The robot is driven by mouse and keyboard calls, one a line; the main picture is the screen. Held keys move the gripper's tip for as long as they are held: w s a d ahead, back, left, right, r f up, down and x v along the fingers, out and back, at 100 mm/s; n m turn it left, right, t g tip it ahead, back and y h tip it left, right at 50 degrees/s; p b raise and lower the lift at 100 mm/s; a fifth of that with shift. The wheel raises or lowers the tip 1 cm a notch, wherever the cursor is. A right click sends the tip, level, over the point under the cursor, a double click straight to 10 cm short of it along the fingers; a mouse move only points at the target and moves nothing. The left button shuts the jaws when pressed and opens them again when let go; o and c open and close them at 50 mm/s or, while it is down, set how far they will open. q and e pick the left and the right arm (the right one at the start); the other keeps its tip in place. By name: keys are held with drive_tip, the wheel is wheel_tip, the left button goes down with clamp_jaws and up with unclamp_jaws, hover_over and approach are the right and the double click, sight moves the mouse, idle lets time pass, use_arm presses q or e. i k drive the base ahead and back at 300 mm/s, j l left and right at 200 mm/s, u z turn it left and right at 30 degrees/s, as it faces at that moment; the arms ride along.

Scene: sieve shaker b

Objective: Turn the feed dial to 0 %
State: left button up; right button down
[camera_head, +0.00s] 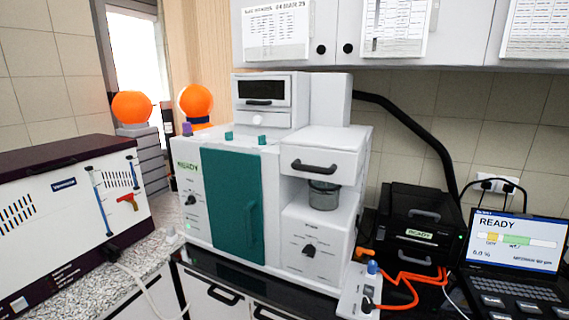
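The white sieve shaker machine (222,245) with a teal door (232,205) stands on the dark counter. A black dial (309,250) sits on its lower right front panel, below a glass jar (323,195). Another black dial (190,200) sits on the left front panel. A small white knob (257,120) is on the top unit. The labels are too small to read, so I cannot tell which is the feed dial or its setting. Neither of my grippers is in view.
A laptop (515,262) reading READY and a black box (415,225) stand at the right. A white control box (358,291) with orange cables is at the counter's front. A white cabinet with a dark top (65,160) stands left. Wall cupboards (465,30) hang above.

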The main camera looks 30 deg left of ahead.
sight(191, 200)
drive_tip(key=u, duration=1.75)
